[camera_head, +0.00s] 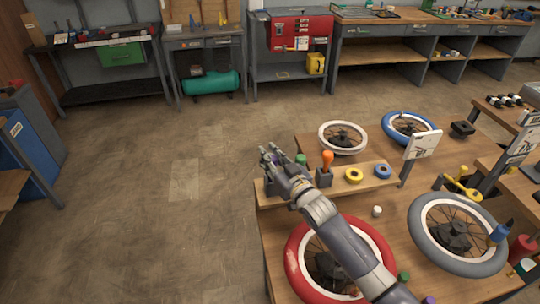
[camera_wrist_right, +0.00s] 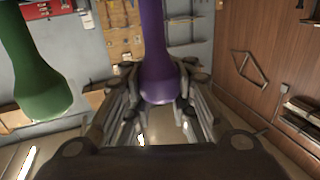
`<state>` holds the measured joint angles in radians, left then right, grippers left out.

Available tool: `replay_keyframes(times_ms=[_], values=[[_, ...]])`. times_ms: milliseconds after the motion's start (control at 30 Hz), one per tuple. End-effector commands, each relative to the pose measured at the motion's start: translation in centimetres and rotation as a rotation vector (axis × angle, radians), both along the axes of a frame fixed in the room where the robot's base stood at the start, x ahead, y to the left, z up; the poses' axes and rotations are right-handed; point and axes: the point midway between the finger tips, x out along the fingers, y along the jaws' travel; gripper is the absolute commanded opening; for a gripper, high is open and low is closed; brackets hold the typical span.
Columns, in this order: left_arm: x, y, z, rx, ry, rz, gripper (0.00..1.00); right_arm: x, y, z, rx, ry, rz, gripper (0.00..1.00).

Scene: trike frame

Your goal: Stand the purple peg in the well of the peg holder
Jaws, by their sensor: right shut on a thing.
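My right gripper (camera_head: 270,156) reaches across the wooden board (camera_head: 345,188) at its left end. In the right wrist view it is shut on the purple peg (camera_wrist_right: 157,85), whose wide end sits between the fingers (camera_wrist_right: 160,88) while the shaft runs up out of the picture. In the head view the gripper mostly hides this peg. A green peg (camera_head: 301,159) stands just right of the gripper; it is also at the left of the wrist view (camera_wrist_right: 40,80). An orange peg (camera_head: 327,160) stands in a dark grey block (camera_head: 324,178). I cannot make out an empty well. My left gripper is not in view.
A yellow ring (camera_head: 354,175) and a blue ring (camera_head: 382,171) sit on the board, with a white card (camera_head: 422,145) at its right end. A red wheel (camera_head: 298,258), a grey wheel (camera_head: 486,262) and two others lie on the table around it. Open floor lies left.

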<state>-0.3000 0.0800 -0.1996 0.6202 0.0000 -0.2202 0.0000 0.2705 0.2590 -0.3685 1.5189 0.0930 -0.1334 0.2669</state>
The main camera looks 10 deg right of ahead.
Motion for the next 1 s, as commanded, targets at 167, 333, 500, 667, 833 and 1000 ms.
replay_keyframes(times_ms=[167,333,500,667,833,1000], values=[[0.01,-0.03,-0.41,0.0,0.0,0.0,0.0,0.0,0.01,-0.55,0.0,0.0,0.0,0.0],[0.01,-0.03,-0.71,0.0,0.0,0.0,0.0,0.0,0.02,-0.96,0.0,-0.001,0.0,0.0],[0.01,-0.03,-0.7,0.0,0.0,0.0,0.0,0.0,0.02,-0.96,0.0,-0.001,0.0,0.4],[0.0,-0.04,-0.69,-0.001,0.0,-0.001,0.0,0.0,0.02,-0.96,0.0,-0.001,0.0,0.49],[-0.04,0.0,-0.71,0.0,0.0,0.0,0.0,-0.01,0.01,-0.99,0.0,0.0,0.0,0.49],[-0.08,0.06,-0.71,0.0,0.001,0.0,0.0,-0.68,-0.21,-1.0,0.0,0.0,0.0,0.49]])
